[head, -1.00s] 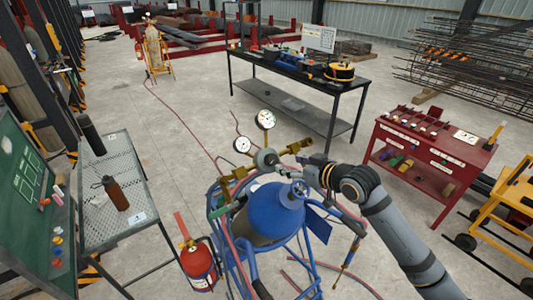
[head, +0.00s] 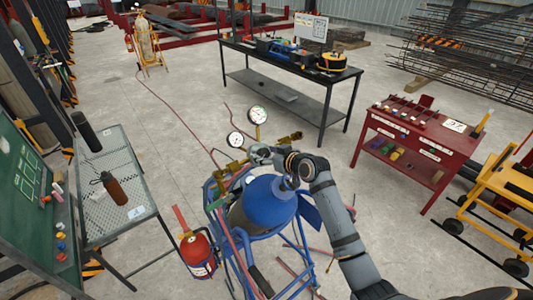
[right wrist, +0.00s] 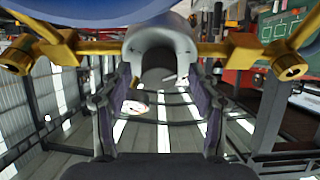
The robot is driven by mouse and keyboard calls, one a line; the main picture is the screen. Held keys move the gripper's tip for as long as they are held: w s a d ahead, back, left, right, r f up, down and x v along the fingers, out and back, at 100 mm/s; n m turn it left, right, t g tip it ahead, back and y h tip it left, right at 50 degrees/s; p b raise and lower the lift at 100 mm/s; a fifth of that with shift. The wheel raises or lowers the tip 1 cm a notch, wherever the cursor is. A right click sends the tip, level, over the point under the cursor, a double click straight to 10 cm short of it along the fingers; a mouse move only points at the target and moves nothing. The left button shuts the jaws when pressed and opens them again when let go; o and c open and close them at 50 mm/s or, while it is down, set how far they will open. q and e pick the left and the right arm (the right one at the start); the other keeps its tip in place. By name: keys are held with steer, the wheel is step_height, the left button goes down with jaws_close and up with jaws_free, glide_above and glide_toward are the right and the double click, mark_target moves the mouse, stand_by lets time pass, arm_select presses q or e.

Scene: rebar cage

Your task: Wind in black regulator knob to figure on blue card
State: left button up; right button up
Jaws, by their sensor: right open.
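The regulator (head: 259,153), with two round white gauges (head: 258,115) and brass fittings, sits above the blue cylinder (head: 270,203). In the right wrist view its grey body (right wrist: 165,45) is at the top centre, with the dark round knob (right wrist: 158,77) facing me. My right gripper (right wrist: 160,92) is open, with one finger to each side of the knob; I cannot tell whether they touch it. In the head view my right gripper (head: 280,157) partly hides the regulator. A dark blue card-like panel (head: 309,209) hangs beside the cylinder; no figure on it is readable. My left gripper is out of view.
A mesh table (head: 118,172) with bottles stands left. A black workbench (head: 290,70) is behind, a red tool cart (head: 415,140) right. Red hoses cross the floor.

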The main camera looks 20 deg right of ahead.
steer(key=c, duration=1.2)
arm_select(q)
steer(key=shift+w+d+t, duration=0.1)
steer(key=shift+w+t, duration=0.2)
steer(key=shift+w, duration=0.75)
arm_select(e)
steer(key=shift+o, duration=0.2)
